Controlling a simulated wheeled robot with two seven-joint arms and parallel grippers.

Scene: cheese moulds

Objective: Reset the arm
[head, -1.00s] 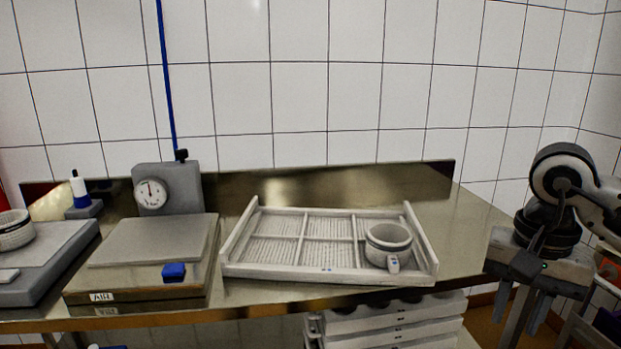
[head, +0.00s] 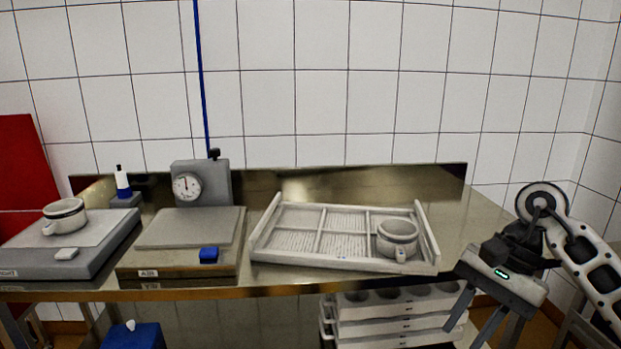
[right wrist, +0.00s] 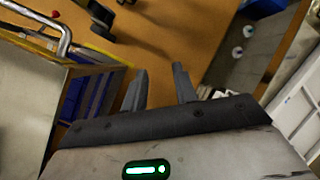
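My right gripper (head: 482,318) is at the right of the head view, in front of the table's right end, pointing down. In the right wrist view its two fingers (right wrist: 160,88) stand apart with nothing between them, above the orange floor. The arm is bent, with its elbow at the right edge of the head view. My left gripper is not in view.
A steel table (head: 470,225) holds a white divided tray (head: 275,262) with a mould (head: 397,238) in its right part. Two flat stations (head: 180,268) (head: 60,268) stand left, one with another mould (head: 64,216). Stacked white trays (head: 400,325) sit below.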

